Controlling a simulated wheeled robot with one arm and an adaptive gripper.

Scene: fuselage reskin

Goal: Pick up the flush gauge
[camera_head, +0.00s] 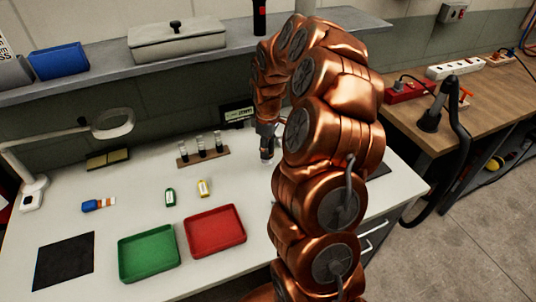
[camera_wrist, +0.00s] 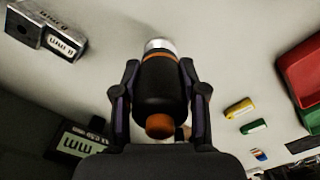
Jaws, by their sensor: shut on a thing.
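My gripper (camera_wrist: 158,92) is shut on a short black cylinder, which I take to be the flush gauge (camera_wrist: 160,85). It has a silver end, an orange band and an orange knob, and sits between the two fingers in the wrist view. In the head view my gripper (camera_head: 266,148) is over the back right of the white table, with the silver end pointing down. My arm hides part of the table there. I cannot tell whether the gauge touches the table.
A wooden rack (camera_head: 203,157) of dark-topped pieces stands left of my gripper. A green tray (camera_head: 148,252) and a red tray (camera_head: 215,231) lie in front. Small yellow (camera_head: 204,188) and green (camera_head: 170,197) items lie behind them. Labelled metal blocks (camera_wrist: 48,28) show in the wrist view.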

